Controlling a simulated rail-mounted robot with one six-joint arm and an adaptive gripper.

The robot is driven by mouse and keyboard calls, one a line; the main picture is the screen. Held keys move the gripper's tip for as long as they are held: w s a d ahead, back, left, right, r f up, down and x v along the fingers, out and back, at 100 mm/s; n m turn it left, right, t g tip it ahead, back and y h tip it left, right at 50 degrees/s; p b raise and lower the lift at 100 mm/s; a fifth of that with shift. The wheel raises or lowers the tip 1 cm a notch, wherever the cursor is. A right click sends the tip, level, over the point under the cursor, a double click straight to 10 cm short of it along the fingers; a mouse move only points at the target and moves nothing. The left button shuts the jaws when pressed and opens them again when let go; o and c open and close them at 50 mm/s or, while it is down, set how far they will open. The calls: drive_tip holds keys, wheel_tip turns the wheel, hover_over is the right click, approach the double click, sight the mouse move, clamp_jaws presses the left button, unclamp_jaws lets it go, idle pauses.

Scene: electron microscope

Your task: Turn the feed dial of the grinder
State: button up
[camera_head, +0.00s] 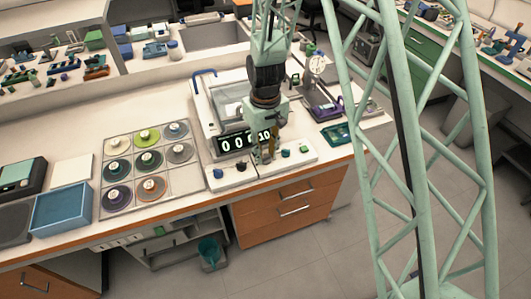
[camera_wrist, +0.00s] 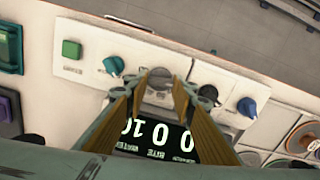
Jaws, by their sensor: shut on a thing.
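The grinder (camera_head: 203,107) stands on the bench, with a row of controls along its front panel. Its lit display (camera_head: 234,142) reads zeros and a 10 in the head view and appears upside down in the wrist view (camera_wrist: 150,135). My gripper (camera_head: 266,158) points down at the middle of the panel. In the wrist view its two fingers (camera_wrist: 161,74) close around a grey round dial (camera_wrist: 158,84), the middle control of the row. The fingers mostly hide this dial in the head view. I cannot read a label on it.
Farther out are a green button (camera_wrist: 72,49) and a blue knob (camera_wrist: 247,107). A rack of colored discs (camera_head: 180,184) and a blue tray (camera_head: 62,207) lie to the left.

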drive_tip(key=shift+m, duration=0.6)
drive_tip(key=m, duration=0.8)
drive_tip(key=shift+m, duration=0.3)
drive_tip(key=m, duration=0.6)
drive_tip(key=shift+b, duration=0.35)
drive_tip(key=o, duration=0.8)
drive_tip(key=shift+o, duration=0.4)
drive_tip(key=shift+r, duration=0.15)
